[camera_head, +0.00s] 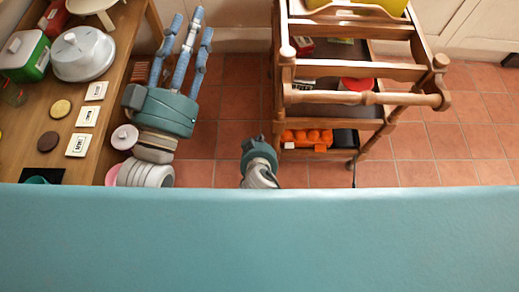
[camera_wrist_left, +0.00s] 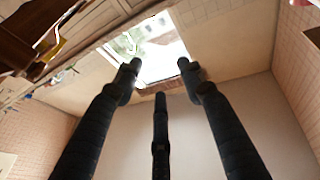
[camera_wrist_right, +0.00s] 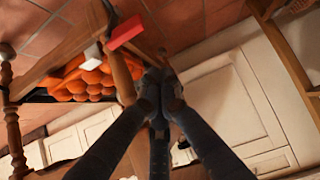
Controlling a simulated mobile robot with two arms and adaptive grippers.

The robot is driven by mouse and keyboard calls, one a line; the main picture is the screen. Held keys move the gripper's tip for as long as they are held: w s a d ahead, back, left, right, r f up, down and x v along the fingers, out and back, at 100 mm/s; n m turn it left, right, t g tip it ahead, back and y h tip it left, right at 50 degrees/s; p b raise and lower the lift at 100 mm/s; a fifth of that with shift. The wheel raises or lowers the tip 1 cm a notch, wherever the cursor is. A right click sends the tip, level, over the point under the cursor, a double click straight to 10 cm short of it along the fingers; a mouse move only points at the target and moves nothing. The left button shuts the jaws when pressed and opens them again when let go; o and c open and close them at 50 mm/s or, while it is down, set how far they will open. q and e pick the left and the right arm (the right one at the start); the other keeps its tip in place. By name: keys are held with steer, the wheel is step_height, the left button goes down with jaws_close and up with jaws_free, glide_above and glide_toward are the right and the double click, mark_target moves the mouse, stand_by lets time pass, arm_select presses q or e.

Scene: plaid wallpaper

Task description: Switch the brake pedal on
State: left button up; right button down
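An orange lumpy item (camera_head: 306,137) lies on the trolley's lower shelf. A wooden counter (camera_head: 100,20) at the left holds a green box, a grey-lidded pot and small cards. Tiled floor (camera_head: 450,140) is clear right of the trolley. A teal surface (camera_head: 260,240) fills the front.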

arm_select(q)
steer(key=s+r+t+h+b, duration=0.2)
steer(key=s+r+t, duration=0.4)
steer(key=r, duration=0.4)
steer(key=shift+s+a+r+h, duration=0.15)
steer(key=shift+s+a+h, duration=0.15)
steer(key=shift+s, duration=0.35)
arm_select(e)
steer(key=f, duration=0.2)
steer(key=s+f, duration=0.1)
steer(key=shift+s+f, duration=0.2)
steer(key=shift+f, duration=0.2)
